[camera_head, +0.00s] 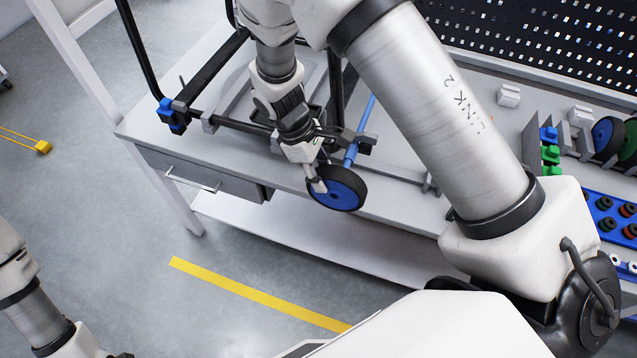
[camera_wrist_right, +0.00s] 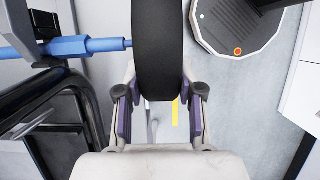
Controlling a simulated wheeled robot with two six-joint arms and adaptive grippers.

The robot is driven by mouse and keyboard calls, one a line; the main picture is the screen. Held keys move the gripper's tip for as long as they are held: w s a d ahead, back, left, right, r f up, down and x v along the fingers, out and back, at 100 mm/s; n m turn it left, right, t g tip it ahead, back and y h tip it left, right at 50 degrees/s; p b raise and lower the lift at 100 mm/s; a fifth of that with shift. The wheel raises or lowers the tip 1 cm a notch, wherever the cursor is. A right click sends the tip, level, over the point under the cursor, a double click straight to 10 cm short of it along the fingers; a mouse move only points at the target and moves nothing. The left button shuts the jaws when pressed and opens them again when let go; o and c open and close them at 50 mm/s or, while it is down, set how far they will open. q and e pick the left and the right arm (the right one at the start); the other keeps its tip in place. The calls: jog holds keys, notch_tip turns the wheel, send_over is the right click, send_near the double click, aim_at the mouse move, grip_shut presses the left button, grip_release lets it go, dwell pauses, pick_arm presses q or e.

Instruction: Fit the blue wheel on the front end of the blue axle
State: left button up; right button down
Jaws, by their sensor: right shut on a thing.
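The blue wheel (camera_head: 338,190), with a blue disc and black tyre, is upright at the front edge of the workbench. My right gripper (camera_head: 317,186) is shut on its tyre. In the right wrist view the tyre (camera_wrist_right: 158,55) stands edge-on between the two fingers (camera_wrist_right: 158,112). The blue axle (camera_head: 351,153) lies across the dark frame, its front end behind the wheel. In the right wrist view the axle (camera_wrist_right: 85,45) has a thinner end that meets the tyre's left side in the picture. The hub is hidden, so I cannot tell if the axle is in it.
The dark cart frame (camera_head: 238,127) rests in grey supports on the workbench (camera_head: 160,130). At the right are spare wheels (camera_head: 603,136), green and blue blocks (camera_head: 550,153) and a blue tray of small parts (camera_head: 590,198). Floor in front of the bench is clear, with a yellow line (camera_head: 255,293).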

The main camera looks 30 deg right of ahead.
jog(key=shift+w+d, duration=0.35)
jog(key=shift+d, duration=0.15)
jog(key=w+d, duration=0.3)
jog(key=shift+d+r+b, duration=0.1)
jog(key=shift+d+b, duration=0.1)
jog(key=shift+b, duration=0.1)
dwell(0.4)
jog(key=c, duration=0.7)
grip_release()
jog(key=shift+r, duration=0.1)
jog(key=shift+o, duration=0.2)
jog(key=shift+w, duration=0.1)
jog(key=v, duration=1.2)
